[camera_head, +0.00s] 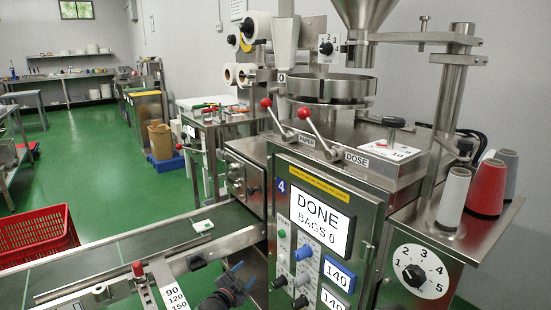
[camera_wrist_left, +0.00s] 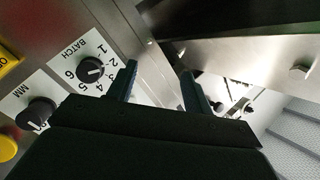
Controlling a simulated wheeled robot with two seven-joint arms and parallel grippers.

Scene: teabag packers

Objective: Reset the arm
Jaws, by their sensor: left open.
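My left gripper (camera_head: 243,276) is at the bottom of the head view, in front of the machine's lower left side and beside the conveyor rail. Its two dark fingers are apart with nothing between them. In the left wrist view the gripper (camera_wrist_left: 159,72) points at a metal panel edge, with a BATCH knob (camera_wrist_left: 91,68) beside the left finger and an MM knob (camera_wrist_left: 40,111) further left. My right gripper is not in view.
Red-tipped levers (camera_head: 318,132) stand on the machine top. A conveyor (camera_head: 105,262) with a small white-and-green item (camera_head: 203,226) runs at lower left, beside a red crate (camera_head: 38,238). Thread cones (camera_head: 487,188) stand at right. The green floor (camera_head: 115,180) is largely clear.

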